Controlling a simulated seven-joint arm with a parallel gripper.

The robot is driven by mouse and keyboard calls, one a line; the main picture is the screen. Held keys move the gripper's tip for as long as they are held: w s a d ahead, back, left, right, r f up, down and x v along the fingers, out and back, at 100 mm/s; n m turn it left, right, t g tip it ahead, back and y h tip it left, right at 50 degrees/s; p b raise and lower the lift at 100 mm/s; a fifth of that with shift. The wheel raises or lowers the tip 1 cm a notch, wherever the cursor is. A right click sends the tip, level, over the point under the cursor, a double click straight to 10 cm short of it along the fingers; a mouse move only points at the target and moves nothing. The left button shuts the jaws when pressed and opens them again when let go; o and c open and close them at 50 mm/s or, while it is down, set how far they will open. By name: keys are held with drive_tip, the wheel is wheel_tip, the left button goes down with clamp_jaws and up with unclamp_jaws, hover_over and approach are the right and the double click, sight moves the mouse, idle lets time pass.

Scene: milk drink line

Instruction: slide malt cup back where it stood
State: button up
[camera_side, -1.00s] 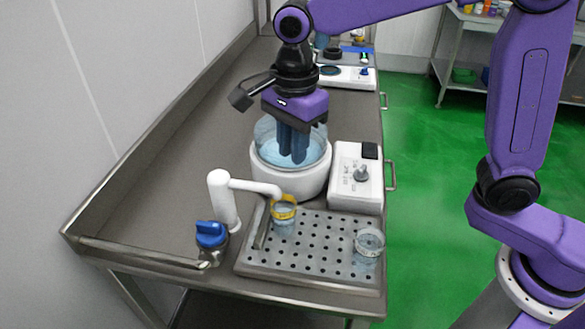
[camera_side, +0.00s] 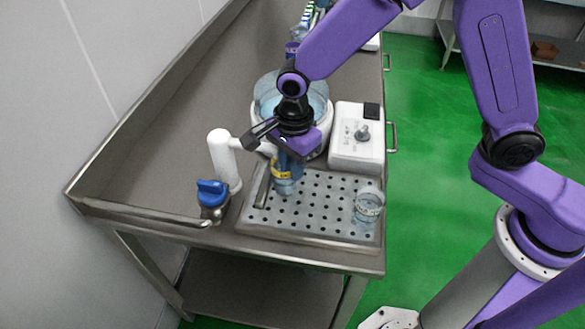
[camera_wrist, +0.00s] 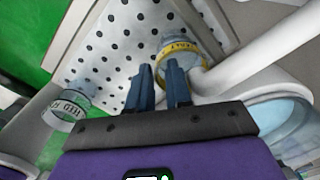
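A clear cup with a yellow band (camera_side: 284,186) stands on the perforated drip tray (camera_side: 318,221), below the white spout. It also shows in the wrist view (camera_wrist: 179,48); I cannot read its band. A second clear cup with a pale band (camera_side: 368,207) stands near the tray's right edge; its band has dark letters in the wrist view (camera_wrist: 72,100). My gripper (camera_side: 287,165) points down at the yellow-banded cup, its fingers partly overlapping it. In the wrist view the blue fingertips (camera_wrist: 160,66) have a narrow empty gap; contact with the cup is unclear.
The white spout column (camera_side: 223,160) stands left of the cup, with a blue-knobbed valve (camera_side: 211,196) near the front edge. A clear-walled white pot (camera_side: 318,98) is behind my gripper. A white control box (camera_side: 357,137) stands right. The tray between the cups is clear.

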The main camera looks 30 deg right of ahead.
drive_tip(key=shift+f, duration=0.8)
clamp_jaws()
drive_tip(key=shift+s+d, duration=1.75)
drive_tip(key=shift+d, duration=0.55)
drive_tip(key=shift+s+d, duration=1.7)
drive_tip(key=shift+d, duration=0.55)
drive_tip(key=shift+s+d, duration=1.75)
drive_tip(key=shift+d, duration=0.55)
drive_tip(key=shift+o, duration=1.9)
unclamp_jaws()
